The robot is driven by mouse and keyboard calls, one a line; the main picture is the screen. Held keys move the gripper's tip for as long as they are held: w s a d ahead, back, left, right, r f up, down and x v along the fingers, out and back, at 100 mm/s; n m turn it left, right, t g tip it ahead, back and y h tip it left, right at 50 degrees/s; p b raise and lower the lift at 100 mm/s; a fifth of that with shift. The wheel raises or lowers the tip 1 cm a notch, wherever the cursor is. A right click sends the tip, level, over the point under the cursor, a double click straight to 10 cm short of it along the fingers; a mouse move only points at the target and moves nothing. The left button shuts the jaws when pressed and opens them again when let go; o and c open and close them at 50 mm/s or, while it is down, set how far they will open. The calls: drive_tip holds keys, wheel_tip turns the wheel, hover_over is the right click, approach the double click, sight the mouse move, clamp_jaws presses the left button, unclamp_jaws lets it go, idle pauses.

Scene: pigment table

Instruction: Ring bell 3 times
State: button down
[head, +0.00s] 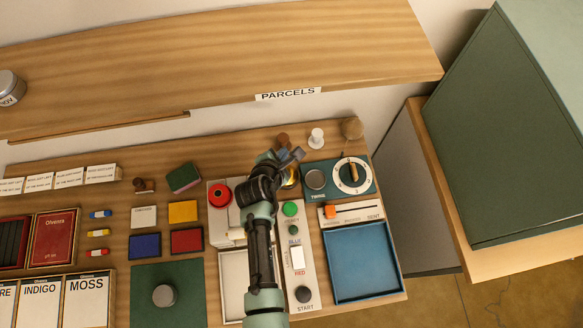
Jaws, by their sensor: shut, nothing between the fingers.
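My gripper (291,158) is at the back of the table, right of centre, shut and empty. A small shiny brass-coloured thing (290,179), which looks like the bell, shows just below and beside the gripper's fingers. My arm and gripper hide most of it. I cannot tell whether the fingers touch it or hover over it.
A dial (352,190) and a round silver lid (315,180) sit right of the gripper. A white knob (317,136) stands behind it. A panel with a green button (291,209), a red round thing (219,193) and a blue tray (358,285) are nearby. A shelf (220,65) overhangs the back.

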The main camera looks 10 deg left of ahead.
idle(0.3)
wheel_tip(320, 180, down, 8)
drive_tip(key=b, duration=0.8)
drive_tip(key=shift+f, duration=0.45)
drive_tip(key=shift+f+b, duration=0.15)
drive_tip(key=shift+b, duration=0.2)
idle(1.1)
drive_tip(key=shift+f, duration=0.25)
drive_tip(key=shift+f+b, duration=0.55)
drive_tip(key=shift+f, duration=0.05)
idle(0.6)
idle(0.3)
drive_tip(key=shift+r+p, duration=1)
drive_tip(key=shift+p, duration=0.1)
